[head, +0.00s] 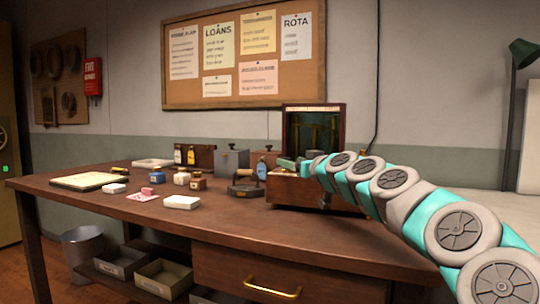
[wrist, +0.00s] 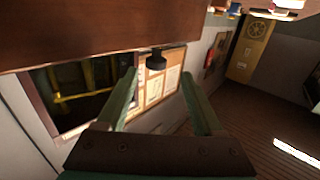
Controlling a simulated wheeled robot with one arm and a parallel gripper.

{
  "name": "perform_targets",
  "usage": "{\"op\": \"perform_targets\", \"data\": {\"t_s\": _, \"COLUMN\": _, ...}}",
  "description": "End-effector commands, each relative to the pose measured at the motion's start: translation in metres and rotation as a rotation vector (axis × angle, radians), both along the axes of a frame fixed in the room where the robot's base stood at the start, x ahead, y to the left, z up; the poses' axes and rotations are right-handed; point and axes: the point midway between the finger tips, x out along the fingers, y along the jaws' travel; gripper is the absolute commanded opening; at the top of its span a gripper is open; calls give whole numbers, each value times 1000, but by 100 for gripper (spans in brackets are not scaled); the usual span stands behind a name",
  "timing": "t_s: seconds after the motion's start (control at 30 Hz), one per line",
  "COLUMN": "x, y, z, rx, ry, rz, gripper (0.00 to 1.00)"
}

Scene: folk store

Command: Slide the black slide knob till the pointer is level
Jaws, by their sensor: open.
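A wooden balance case (head: 343,127) stands at the right part of the workbench, with brass parts showing dimly in its dark opening. In the wrist view its wooden face (wrist: 70,38) fills the top left, and the opening (wrist: 75,90) shows a yellow brass beam. The black slide knob (wrist: 156,60) sticks out from the wood's edge. My gripper (wrist: 159,76) is open; the knob appears between its green fingertips, and I cannot tell whether either touches it. In the head view my gripper (head: 289,163) is at the case's front left. I cannot make out the pointer.
The workbench (head: 150,215) holds a black flat-iron-like object (head: 245,185), a blue bottle (head: 261,168), a grey box (head: 232,162), several small jars and a white dish (head: 181,202). The bench's front middle is clear. A lamp (head: 513,95) stands at the far right.

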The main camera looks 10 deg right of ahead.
Motion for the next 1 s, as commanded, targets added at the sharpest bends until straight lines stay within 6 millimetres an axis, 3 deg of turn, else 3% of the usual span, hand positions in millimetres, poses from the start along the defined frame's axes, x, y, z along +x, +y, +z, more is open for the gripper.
{"op": "perform_targets", "data": {"t_s": 0.17, "x": 6, "y": -6, "z": 2, "rx": 3, "ry": -9, "rz": -14, "gripper": 68}}
{"op": "perform_targets", "data": {"t_s": 0.7, "x": 62, "y": 15, "z": 2, "rx": 1, "ry": -6, "rz": -12, "gripper": 68}}
{"op": "perform_targets", "data": {"t_s": 1.0, "x": 76, "y": 19, "z": 1, "rx": 1, "ry": -6, "rz": -12, "gripper": 68}}
